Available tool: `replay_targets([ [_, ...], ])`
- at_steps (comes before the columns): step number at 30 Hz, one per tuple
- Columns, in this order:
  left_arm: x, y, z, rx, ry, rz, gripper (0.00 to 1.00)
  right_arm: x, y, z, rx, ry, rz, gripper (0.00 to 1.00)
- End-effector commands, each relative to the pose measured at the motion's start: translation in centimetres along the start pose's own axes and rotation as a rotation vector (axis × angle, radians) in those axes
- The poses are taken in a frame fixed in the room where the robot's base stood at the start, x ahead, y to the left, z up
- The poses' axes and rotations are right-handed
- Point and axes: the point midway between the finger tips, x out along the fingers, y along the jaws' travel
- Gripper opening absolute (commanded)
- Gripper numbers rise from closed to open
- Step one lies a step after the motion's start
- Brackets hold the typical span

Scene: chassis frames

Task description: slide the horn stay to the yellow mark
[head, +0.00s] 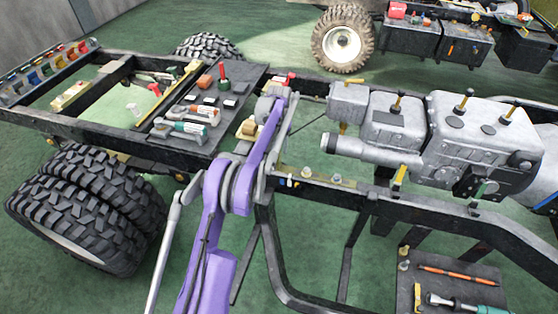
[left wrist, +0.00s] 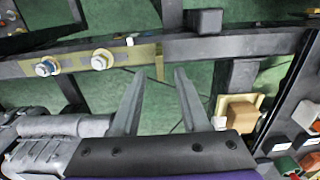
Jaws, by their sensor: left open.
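My left gripper (left wrist: 160,74) is open and empty; its two grey fingers point at the frame rail (left wrist: 225,45) in the left wrist view. An olive-yellow strip (left wrist: 148,54) lies on the rail just past the fingertips, with a thin upright tab at its end. A black block (left wrist: 205,21) sits at the rail's far edge, right of the strip. I cannot tell for sure which part is the horn stay. In the head view my purple left arm reaches over the rail, and its fingertips cannot be made out. My right gripper is not in view.
A tan block (left wrist: 240,112) stands near the right finger. In the head view a grey engine (head: 470,130) stands right of my arm and a dark tool tray (head: 240,90) left.

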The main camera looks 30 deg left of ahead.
Motion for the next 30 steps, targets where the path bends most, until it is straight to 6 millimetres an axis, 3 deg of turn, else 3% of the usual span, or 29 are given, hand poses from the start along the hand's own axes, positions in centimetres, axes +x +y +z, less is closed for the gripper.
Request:
replay_targets([
  [6, 4.4, 0.0, 0.0, 0.000, 0.001, 0.000, 0.45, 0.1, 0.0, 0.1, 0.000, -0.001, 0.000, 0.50],
  [12, 6.8, 0.0, 0.0, 0.000, 0.001, 0.000, 0.45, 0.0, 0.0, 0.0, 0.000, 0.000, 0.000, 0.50],
  [24, 7.6, 0.0, 0.0, 0.000, 0.001, 0.000, 0.45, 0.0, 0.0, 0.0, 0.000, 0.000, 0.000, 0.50],
  [30, 7.6, 0.0, 0.0, 0.000, 0.001, 0.000, 0.09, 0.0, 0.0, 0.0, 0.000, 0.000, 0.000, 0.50],
])
